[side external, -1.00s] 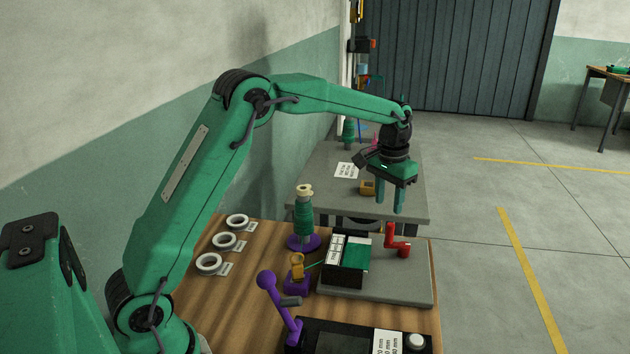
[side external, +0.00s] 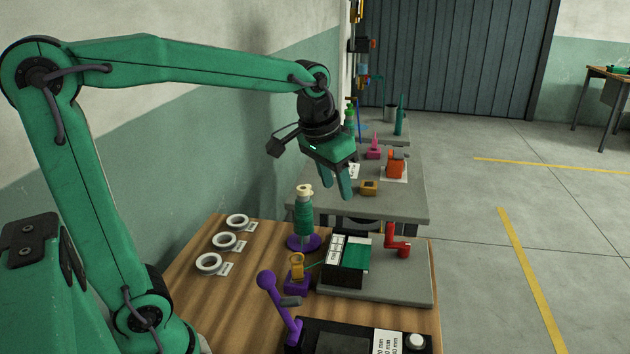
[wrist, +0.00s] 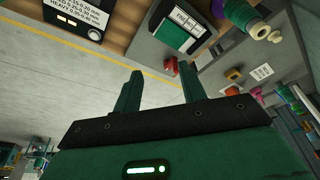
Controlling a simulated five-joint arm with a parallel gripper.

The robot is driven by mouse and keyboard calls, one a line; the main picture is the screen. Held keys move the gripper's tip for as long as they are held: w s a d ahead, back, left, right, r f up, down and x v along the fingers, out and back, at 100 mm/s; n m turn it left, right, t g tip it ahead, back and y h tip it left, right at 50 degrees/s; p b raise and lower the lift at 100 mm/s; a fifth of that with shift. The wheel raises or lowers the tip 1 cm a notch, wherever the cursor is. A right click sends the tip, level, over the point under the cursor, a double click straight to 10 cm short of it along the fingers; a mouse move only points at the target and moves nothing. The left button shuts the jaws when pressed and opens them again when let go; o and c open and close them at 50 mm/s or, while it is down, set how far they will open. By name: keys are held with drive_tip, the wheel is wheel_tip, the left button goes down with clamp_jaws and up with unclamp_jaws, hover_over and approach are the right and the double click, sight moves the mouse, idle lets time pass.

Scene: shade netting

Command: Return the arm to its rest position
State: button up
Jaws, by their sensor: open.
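My gripper (side external: 338,190) hangs in the air over the far part of the wooden bench (side external: 195,290), a little above and right of the green thread spool (side external: 303,218). Its two green fingers are apart and nothing is between them. In the wrist view the gripper (wrist: 158,82) also shows open and empty. My arm is bent, with its upper link leaning back toward the left and its forearm reaching right.
Below stand the spool on a purple base, a green-topped box (side external: 356,252) and a red crank (side external: 397,242). A purple lever (side external: 277,300) stands near the front. White rings (side external: 224,241) lie at left. A grey table (side external: 410,205) with small parts is behind. The wall is at left.

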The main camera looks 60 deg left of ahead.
drive_tip(key=s+d+f+t, duration=0.1)
drive_tip(key=s+f+t, duration=0.1)
drive_tip(key=s, duration=1.2)
drive_tip(key=shift+s+f, duration=0.3)
drive_tip(key=shift+f, duration=0.35)
